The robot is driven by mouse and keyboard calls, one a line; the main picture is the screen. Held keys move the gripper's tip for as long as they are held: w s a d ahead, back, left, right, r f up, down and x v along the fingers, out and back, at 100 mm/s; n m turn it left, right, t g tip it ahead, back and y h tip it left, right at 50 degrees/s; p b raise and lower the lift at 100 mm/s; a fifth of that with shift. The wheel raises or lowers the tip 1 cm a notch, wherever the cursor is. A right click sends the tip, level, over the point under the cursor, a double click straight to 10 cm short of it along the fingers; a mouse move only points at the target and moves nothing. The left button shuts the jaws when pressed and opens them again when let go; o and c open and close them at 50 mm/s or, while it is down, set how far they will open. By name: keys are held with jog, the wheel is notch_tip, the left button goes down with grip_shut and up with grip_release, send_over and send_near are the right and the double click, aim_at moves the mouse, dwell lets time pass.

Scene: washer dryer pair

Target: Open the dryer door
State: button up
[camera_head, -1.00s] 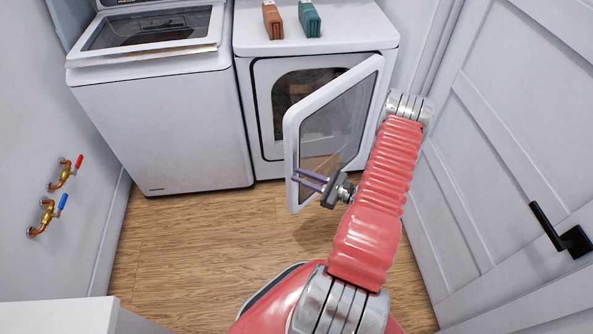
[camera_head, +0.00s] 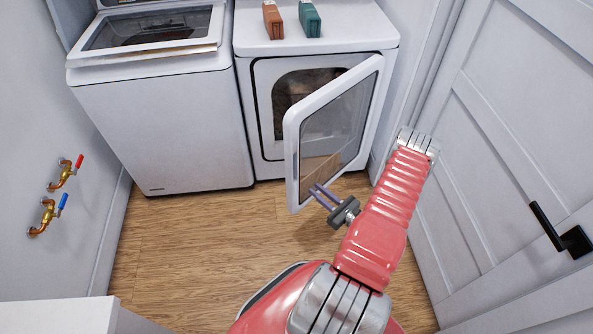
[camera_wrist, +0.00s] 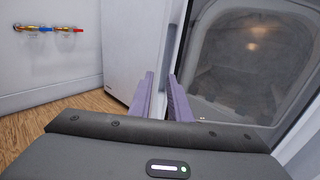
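The white dryer (camera_head: 320,24) stands at the back, right of the washer. Its door (camera_head: 290,130) is swung well open, hinged on the right, its free edge toward me. The dark interior (camera_head: 288,95) shows behind it. My gripper (camera_head: 316,188) is low in front of the door's glass. Its two purple fingers are parallel with a narrow gap between them, and I see nothing held. In the wrist view, the fingers (camera_wrist: 162,80) point ahead, with the door's pale frame and glass (camera_wrist: 245,70) to their right. Contact with the door cannot be told.
The white washer (camera_head: 165,125) stands to the left. Taps (camera_head: 60,190) are on the left wall. A door with a black handle (camera_head: 560,235) is close on the right. Wooden floor (camera_head: 190,240) is clear.

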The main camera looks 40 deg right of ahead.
aim_at(292, 170)
jog(key=w, duration=1.3)
jog(key=shift+w+a, duration=0.1)
jog(key=shift+a, duration=0.25)
jog(key=shift+c, duration=0.3)
grip_shut()
